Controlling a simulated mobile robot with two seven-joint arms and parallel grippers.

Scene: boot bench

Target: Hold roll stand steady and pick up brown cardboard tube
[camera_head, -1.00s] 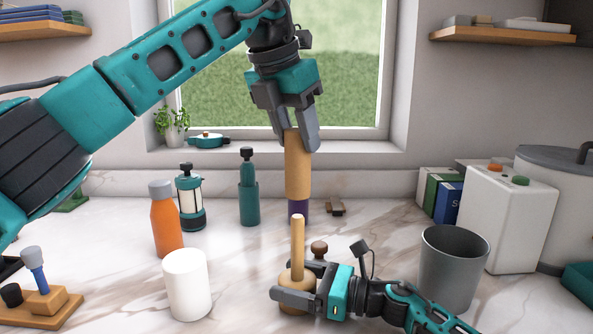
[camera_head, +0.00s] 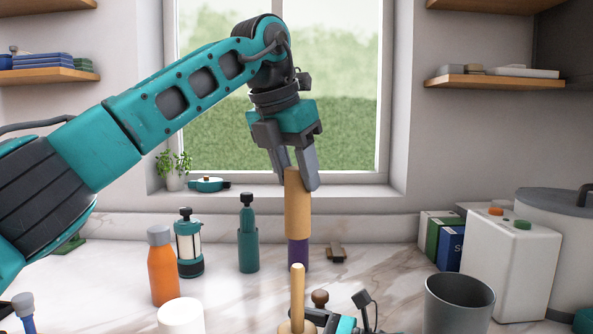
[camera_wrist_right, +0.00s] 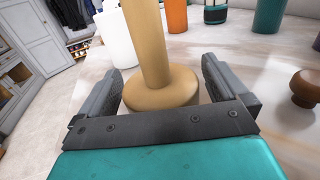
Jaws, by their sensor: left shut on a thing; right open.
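The brown cardboard tube (camera_head: 298,205) is upright at the middle of the head view. My left gripper (camera_head: 296,180) is shut on its top end from above. A purple cylinder (camera_head: 298,253) shows directly below the tube; I cannot tell whether the two touch. The roll stand, a wooden peg (camera_head: 297,290) on a round base (camera_wrist_right: 162,92), stands in front of them. Its base is cut off at the bottom of the head view. My right gripper (camera_wrist_right: 163,70) is open, with one finger on each side of the base. Only part of it shows in the head view.
A white cylinder (camera_head: 181,317), orange bottle (camera_head: 163,270), lantern-like jar (camera_head: 189,245) and teal bottle (camera_head: 248,235) stand to the left. A grey bin (camera_head: 459,302) and white canister (camera_head: 510,265) stand to the right. A dark wooden knob (camera_wrist_right: 307,88) is near the stand.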

